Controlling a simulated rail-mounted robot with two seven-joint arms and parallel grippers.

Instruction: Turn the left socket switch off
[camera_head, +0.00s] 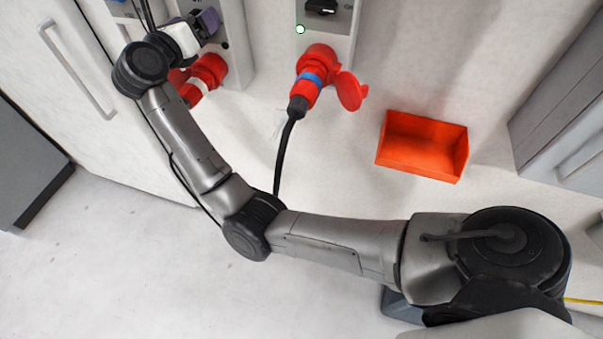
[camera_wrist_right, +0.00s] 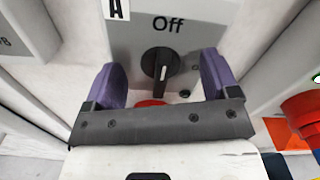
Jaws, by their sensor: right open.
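The left socket's black rotary switch (camera_wrist_right: 161,62) sits on a grey panel below the word "Off" in the right wrist view. Its white mark points nearly straight up, towards that word. A dark, unlit lamp (camera_wrist_right: 184,94) is at its lower right. My right gripper (camera_wrist_right: 162,74) is open, with one purple finger on each side of the switch; I cannot tell whether they touch it. In the head view, my right gripper (camera_head: 205,22) is at the left socket box (camera_head: 237,60) and hides its switch. My left gripper is not in view.
The right socket box (camera_head: 343,45) has a green-lit lamp (camera_head: 300,29), a black switch (camera_head: 321,6) and a red plug with a blue band (camera_head: 309,82). An orange bin (camera_head: 422,145) is on the wall.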

